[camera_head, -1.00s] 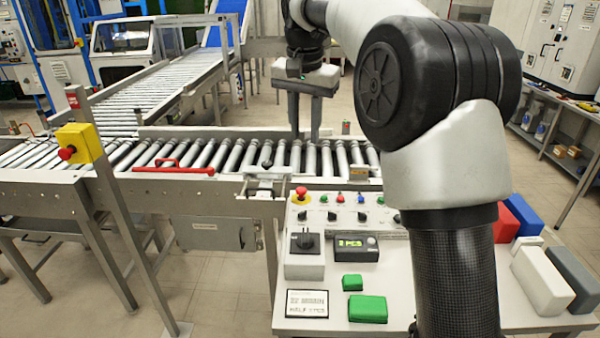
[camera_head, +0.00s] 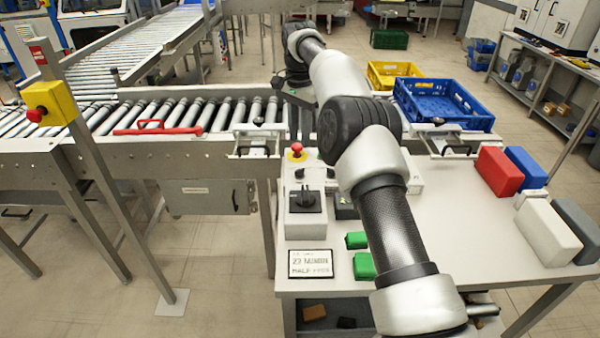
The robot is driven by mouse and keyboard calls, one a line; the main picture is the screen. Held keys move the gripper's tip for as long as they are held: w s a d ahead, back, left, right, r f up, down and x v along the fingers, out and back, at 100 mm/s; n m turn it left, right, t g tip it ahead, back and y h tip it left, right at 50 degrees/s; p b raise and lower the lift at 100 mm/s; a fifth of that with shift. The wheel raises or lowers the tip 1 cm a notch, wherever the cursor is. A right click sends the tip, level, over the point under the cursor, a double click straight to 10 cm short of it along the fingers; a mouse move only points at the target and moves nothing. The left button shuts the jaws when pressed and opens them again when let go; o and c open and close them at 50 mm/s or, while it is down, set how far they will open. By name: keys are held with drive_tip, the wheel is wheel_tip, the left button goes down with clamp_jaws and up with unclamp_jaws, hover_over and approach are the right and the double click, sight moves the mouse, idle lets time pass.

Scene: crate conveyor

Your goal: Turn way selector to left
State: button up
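A black rotary knob on a pale box (camera_head: 305,200) stands at the front left of the white control table; it looks like the way selector, though no label on it is readable. Which way its handle points is too small to tell. My gripper (camera_head: 299,124) is beyond it, over the conveyor's near side behind the control panel, fingers pointing down and apart from the knob. The fingers are dark, narrow and partly merged with the background, so their gap is unclear.
A red emergency button (camera_head: 297,150) stands behind the knob. Red (camera_head: 499,171), blue and white blocks sit at the right. Blue (camera_head: 443,107) and yellow crates stand beyond the table.

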sight(300, 169)
wheel_tip(300, 169, down, 11)
drive_tip(key=shift+r+b, duration=0.15)
drive_tip(key=shift+b, duration=0.65)
clamp_jaws()
